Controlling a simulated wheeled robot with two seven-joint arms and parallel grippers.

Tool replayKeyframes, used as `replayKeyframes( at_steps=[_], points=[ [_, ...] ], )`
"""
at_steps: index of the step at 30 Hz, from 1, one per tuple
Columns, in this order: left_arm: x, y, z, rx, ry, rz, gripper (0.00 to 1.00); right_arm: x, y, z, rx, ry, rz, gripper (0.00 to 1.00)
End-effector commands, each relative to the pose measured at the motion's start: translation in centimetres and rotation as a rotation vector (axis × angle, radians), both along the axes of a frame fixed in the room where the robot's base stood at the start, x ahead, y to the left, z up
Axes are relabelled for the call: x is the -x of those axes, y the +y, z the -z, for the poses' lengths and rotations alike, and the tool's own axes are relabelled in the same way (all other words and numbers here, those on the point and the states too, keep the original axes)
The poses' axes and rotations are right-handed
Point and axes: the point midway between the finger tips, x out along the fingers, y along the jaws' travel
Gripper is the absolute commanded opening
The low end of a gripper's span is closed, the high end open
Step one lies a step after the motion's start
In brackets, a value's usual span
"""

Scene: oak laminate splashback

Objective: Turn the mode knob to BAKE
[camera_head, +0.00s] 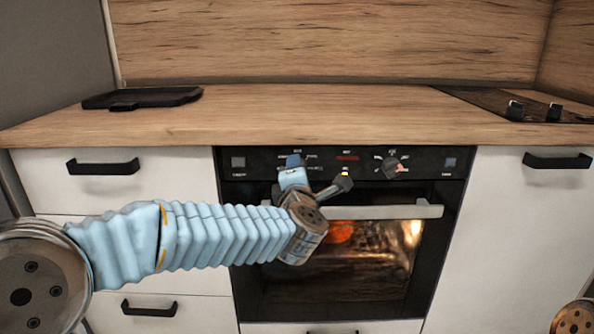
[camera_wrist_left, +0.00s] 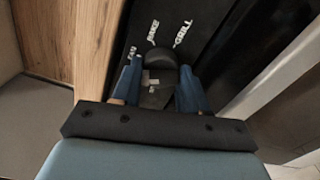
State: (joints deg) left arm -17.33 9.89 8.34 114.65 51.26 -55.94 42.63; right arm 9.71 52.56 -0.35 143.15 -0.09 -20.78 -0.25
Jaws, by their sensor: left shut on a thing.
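The mode knob (camera_wrist_left: 160,65) is dark and sits between the two blue fingers of my left gripper (camera_wrist_left: 158,88), which is shut on it. The labels BAKE (camera_wrist_left: 153,32) and GRILL (camera_wrist_left: 183,33) show just beyond the knob, and another label beside them is partly hidden. I cannot tell which label the knob points at. In the head view my left gripper (camera_head: 318,172) is at the left part of the oven's black control panel (camera_head: 262,163) and hides the mode knob there. My right gripper is out of view.
A second knob (camera_head: 392,167) is on the right of the panel, beside a small red display (camera_head: 347,158). The oven handle (camera_head: 385,211) runs just below my gripper, in front of the lit oven. The wooden worktop (camera_head: 300,122) overhangs the panel.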

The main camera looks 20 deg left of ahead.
Motion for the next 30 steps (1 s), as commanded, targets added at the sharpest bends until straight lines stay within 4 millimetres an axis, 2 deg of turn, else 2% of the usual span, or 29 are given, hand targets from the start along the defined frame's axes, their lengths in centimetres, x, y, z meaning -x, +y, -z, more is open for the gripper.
replayKeyframes(
  at_steps=[30],
  points=[
    [0.0,-0.1,-0.4,-0.92,0.265,0.002,0.13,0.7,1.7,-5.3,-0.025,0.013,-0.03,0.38]
  ],
)
